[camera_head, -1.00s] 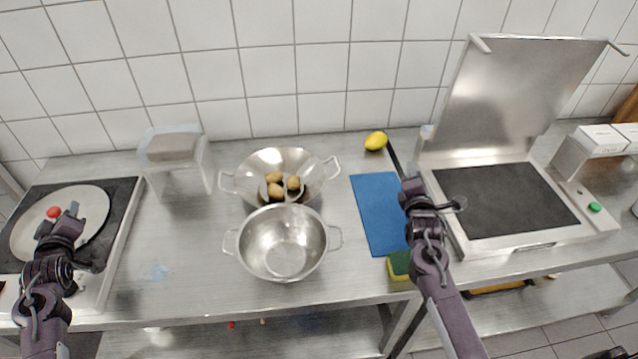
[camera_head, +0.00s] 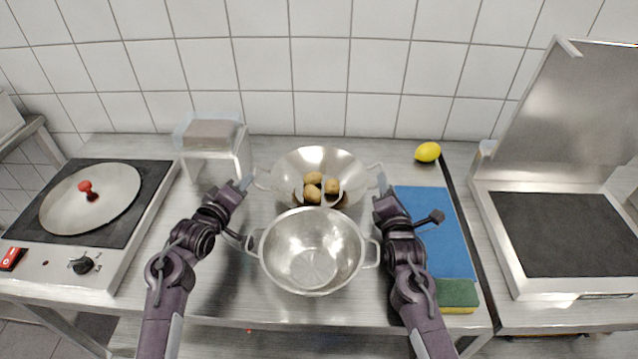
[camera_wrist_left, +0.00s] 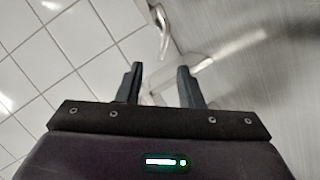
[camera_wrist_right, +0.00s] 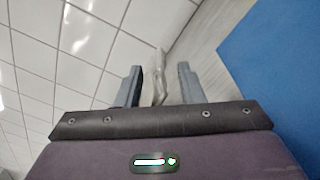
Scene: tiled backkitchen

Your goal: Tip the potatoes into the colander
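Several brown potatoes (camera_head: 313,179) lie in the rear steel bowl (camera_head: 346,160), which has a loop handle on each side. An empty two-handled steel vessel (camera_head: 282,250), apparently the colander, stands directly in front of it; I cannot make out holes. My left gripper (camera_head: 242,183) is open just left of the rear bowl's left handle (camera_head: 262,178), which also shows beyond its fingertips in the left wrist view (camera_wrist_left: 163,35). My right gripper (camera_head: 381,188) is open at the right handle (camera_head: 375,171); in the right wrist view the handle (camera_wrist_right: 158,85) shows between the fingers.
A blue mat (camera_head: 440,232) with a green and yellow sponge (camera_head: 457,293) lies right of the colander. A lemon (camera_head: 428,152) sits near the wall. A clear-topped container (camera_head: 213,135) stands behind my left arm. A lidded hob (camera_head: 90,200) is left, an open grill (camera_head: 560,235) right.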

